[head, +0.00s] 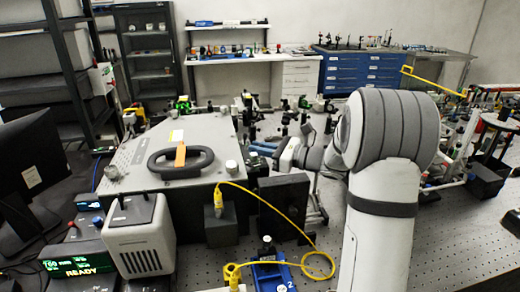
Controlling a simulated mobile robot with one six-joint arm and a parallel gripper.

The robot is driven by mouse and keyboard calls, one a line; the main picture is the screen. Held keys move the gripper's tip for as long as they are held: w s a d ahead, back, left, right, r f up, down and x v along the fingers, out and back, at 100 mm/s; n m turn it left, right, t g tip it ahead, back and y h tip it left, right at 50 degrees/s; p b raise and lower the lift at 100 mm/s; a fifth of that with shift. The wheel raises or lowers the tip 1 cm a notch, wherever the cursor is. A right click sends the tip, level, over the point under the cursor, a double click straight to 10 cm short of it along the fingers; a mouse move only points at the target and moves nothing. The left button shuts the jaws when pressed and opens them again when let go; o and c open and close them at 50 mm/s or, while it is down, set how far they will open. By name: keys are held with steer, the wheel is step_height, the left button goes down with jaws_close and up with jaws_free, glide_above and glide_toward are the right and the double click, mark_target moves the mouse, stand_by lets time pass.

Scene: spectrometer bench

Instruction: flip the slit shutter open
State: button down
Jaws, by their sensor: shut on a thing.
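The spectrometer (212,128) is a large grey box with a black handle and an orange tag on its lid, left of centre in the head view. My arm reaches in from the right. My gripper (264,148) is small in the picture, at the box's right side, with its fingers partly hidden among dark parts. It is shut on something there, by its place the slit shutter. The shutter itself is too small and hidden to make out, so I cannot tell its position.
A black upright block (284,205) stands in front of my gripper. A yellow fibre cable (270,207) loops from the box to a blue mount (272,274). A white unit (140,238) and a READY display (78,264) stand at front left. Perforated bench (320,238) shows near my arm.

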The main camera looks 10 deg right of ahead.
steer(key=f+b, duration=0.1)
steer(key=b, duration=0.1)
steer(key=shift+s+n+b, duration=0.15)
steer(key=shift+n+b, duration=0.15)
steer(key=shift+n, duration=0.1)
steer(key=n+b, duration=0.1)
steer(key=b, duration=0.1)
steer(key=n+y+b, duration=0.1)
steer(key=shift+s+t+y+b, duration=0.25)
steer(key=shift+t+y+b, duration=0.05)
steer(key=shift+t+b, duration=0.1)
steer(key=shift+s+r+n+y+b, duration=0.15)
steer(key=shift+r+n+y+b, duration=0.2)
steer(key=shift+n+b, duration=0.3)
steer(key=c, duration=1.6)
jaws_free()
steer(key=shift+r+m+p, duration=0.15)
steer(key=shift+m+p, duration=0.1)
steer(key=shift+p, duration=0.1)
